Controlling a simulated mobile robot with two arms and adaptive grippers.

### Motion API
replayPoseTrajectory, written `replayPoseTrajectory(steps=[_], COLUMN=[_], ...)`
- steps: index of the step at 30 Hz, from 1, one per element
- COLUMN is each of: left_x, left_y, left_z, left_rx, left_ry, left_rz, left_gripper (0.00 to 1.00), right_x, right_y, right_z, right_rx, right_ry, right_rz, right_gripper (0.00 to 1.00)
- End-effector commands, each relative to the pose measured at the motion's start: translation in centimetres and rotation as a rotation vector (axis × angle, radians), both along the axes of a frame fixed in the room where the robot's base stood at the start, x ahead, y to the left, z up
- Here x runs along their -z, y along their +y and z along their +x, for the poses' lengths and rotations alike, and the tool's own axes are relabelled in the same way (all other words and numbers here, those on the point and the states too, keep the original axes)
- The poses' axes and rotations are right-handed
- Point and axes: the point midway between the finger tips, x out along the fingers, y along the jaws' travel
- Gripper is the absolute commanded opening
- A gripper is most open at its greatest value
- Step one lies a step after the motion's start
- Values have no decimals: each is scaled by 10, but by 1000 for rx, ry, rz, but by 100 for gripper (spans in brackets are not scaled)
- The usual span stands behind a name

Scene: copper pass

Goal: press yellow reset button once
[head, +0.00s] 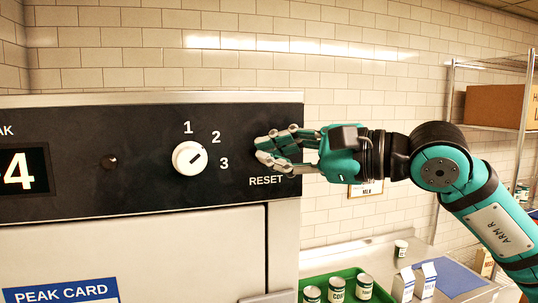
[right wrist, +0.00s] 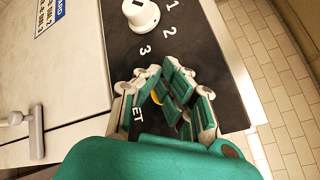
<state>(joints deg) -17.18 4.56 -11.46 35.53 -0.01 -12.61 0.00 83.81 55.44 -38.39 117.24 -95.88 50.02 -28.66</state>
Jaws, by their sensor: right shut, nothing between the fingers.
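The yellow reset button (right wrist: 157,98) shows as a small yellow patch between my right gripper's fingers in the right wrist view, mostly covered by them. In the head view the gripper hides it, above the RESET label (head: 265,181). My right gripper (head: 262,148) is shut and empty, with its fingertips in front of the right end of the black control panel (head: 75,190). It also shows in the right wrist view (right wrist: 160,70). I cannot tell whether the fingertips touch the button. My left gripper is not in view.
A white dial (head: 189,158) marked 1, 2, 3 sits left of the gripper. A display (head: 22,171) reads 4 at the far left. Below right, a green tray (head: 325,282) holds several cans, beside cartons (head: 404,284). A wire shelf (head: 490,127) bears a cardboard box (head: 500,106).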

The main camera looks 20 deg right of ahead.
Motion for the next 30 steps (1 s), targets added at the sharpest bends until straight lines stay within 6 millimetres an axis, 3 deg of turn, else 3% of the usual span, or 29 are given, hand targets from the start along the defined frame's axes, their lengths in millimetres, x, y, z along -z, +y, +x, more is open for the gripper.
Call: replayPoseTrajectory(steps=[26,30], left_x=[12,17], left_y=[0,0], left_z=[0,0], left_rx=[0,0], left_ry=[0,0], left_rz=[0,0], left_gripper=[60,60], right_x=[1,3], right_y=[-1,-1], right_z=[-20,-30], right_rx=[1,-1], right_ry=[0,-2], right_rz=[-1,-1], right_gripper=[0,0])
